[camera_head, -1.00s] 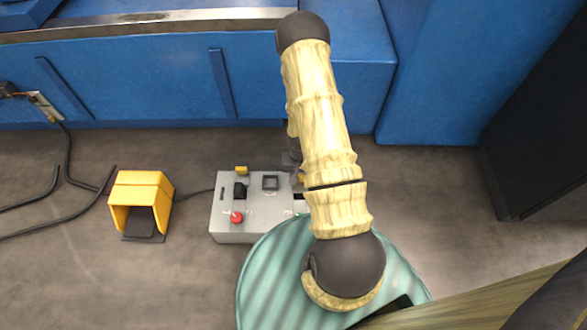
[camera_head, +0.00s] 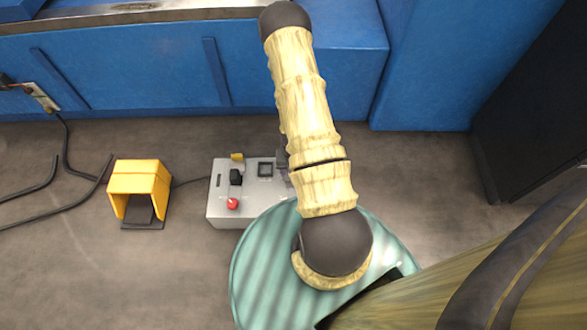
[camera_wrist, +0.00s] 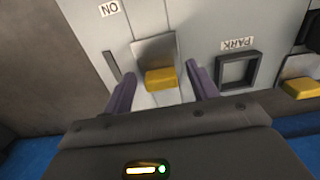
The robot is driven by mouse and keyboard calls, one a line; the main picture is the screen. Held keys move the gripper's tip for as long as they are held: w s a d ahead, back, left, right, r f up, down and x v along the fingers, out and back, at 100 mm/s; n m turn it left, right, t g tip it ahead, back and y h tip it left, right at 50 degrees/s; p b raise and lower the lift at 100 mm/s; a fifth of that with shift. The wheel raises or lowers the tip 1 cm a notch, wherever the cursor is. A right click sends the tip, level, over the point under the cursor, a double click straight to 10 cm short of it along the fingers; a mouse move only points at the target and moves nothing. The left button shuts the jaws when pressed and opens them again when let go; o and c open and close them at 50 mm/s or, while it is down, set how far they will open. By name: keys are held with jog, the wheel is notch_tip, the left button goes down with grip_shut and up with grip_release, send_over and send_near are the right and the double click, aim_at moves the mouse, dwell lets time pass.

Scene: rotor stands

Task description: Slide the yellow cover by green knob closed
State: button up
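A grey control box (camera_head: 222,208) stands on the floor. In the wrist view, a yellow piece (camera_wrist: 161,79) sits on a bare metal plate (camera_wrist: 152,49) on the box, near an "ON" label. It could be the yellow cover, but I cannot tell whether it is open. My gripper (camera_wrist: 161,70) has its two purple fingers apart, one on either side of this piece, with gaps to it. I cannot tell how far above the panel the fingertips are. No green knob shows in either view.
A second yellow piece (camera_wrist: 303,87) lies right of the "PARK" square frame (camera_wrist: 239,70). The box has a red button (camera_head: 232,203) and a black switch (camera_head: 236,177). A yellow foot-pedal housing (camera_head: 139,190) is to its left. A blue bench (camera_head: 150,80) stands behind; a teal round thing (camera_head: 262,260) in front.

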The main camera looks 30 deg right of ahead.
jog(key=shift+w+d+r, duration=0.1)
jog(key=shift+r, duration=0.25)
notch_tip(320, 180, up, 17)
jog(key=p, duration=0.9)
jog(key=shift+f, duration=0.15)
jog(key=s+a+r+n+t+p, duration=0.15)
jog(key=a+r, duration=0.25)
jog(key=r, duration=0.7)
jog(key=a+r+n+p, duration=0.3)
jog(key=a+r, duration=0.1)
jog(key=r, duration=0.7)
jog(key=s+a+r+n+t+p, duration=0.15)
jog(key=a+r, duration=0.35)
jog(key=r, duration=0.7)
jog(key=w+p+v, duration=0.3)
jog(key=p+v, duration=0.9)
jog(key=p, duration=0.1)
jog(key=w+r+p+v, duration=0.1)
jog(key=w+p+v, duration=0.2)
jog(key=p+v, duration=0.9)
jog(key=w+r+p+v, duration=0.1)
jog(key=w+p+v, duration=0.1)
jog(key=p+v, duration=1)
jog(key=shift+w+r+p, duration=0.25)
jog(key=shift+w+p, duration=0.2)
jog(key=shift+p, duration=0.35)
